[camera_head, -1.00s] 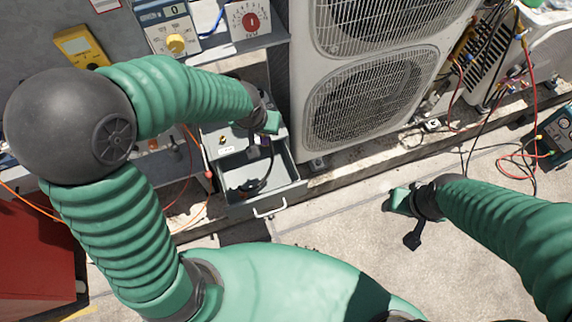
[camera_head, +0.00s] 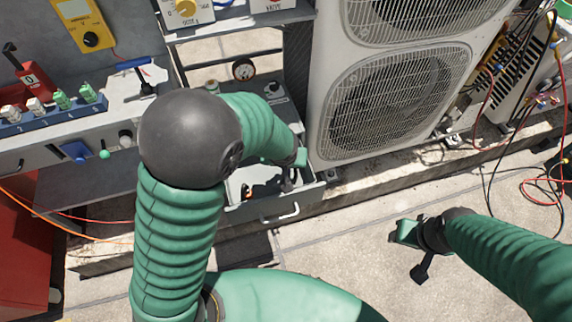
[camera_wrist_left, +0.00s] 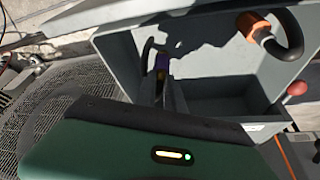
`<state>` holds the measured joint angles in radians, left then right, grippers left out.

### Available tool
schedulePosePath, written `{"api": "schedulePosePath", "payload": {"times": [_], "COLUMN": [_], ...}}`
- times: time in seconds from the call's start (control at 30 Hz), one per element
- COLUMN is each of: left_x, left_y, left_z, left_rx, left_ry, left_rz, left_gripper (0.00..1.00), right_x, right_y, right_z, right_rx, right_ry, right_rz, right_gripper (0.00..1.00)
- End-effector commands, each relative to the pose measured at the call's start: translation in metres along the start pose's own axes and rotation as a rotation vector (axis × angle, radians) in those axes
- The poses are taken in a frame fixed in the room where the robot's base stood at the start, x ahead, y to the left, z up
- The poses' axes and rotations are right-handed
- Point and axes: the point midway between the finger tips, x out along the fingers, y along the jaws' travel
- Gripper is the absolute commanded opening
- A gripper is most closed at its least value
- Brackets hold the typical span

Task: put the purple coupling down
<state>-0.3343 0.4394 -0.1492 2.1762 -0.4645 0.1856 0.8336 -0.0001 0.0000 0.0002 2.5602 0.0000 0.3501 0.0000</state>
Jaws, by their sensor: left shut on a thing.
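In the head view my left gripper (camera_head: 297,165) is at the drawer (camera_head: 246,212), and the coupling is hard to make out there. My right gripper (camera_head: 405,234) is low at the right, away from the drawer, and its jaws are unclear.
A black hose with an orange end (camera_wrist_left: 255,28) lies in the drawer. A large condenser unit (camera_head: 390,100) stands right of it. A bench (camera_head: 60,140) with a blue rack of several fittings (camera_head: 50,112) is at the left. Loose cables (camera_head: 545,185) hang at the right.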

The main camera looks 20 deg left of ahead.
Motion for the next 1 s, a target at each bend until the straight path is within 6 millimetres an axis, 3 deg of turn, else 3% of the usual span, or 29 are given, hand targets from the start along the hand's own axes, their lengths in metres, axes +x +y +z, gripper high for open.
{"api": "schedulePosePath", "payload": {"times": [0.43, 0.47, 0.63, 0.9, 1.0], "left_x": [0.008, 0.007, 0.006, 0.005, -0.004], "left_y": [0.001, 0.001, 0.001, 0.001, 0.0], "left_z": [0.003, 0.003, 0.003, 0.002, -0.002], "left_rx": [0.0, 0.0, 0.0, 0.0, 0.0], "left_ry": [0.001, 0.001, 0.001, 0.001, 0.001], "left_rz": [0.001, 0.001, 0.001, 0.001, 0.001], "left_gripper": [0.0, 0.14, 0.35, 0.35, 0.35], "right_x": [0.008, 0.008, 0.007, 0.006, -0.004], "right_y": [0.0, 0.0, 0.0, 0.0, 0.0], "right_z": [0.002, 0.002, 0.001, 0.001, -0.001], "right_rx": [0.0, 0.0, 0.0, 0.0, 0.0], "right_ry": [0.0, 0.0, 0.0, 0.0, 0.0], "right_rz": [0.0, 0.0, 0.0, 0.0, 0.0], "right_gripper": [0.48, 0.48, 0.48, 0.48, 0.48]}}
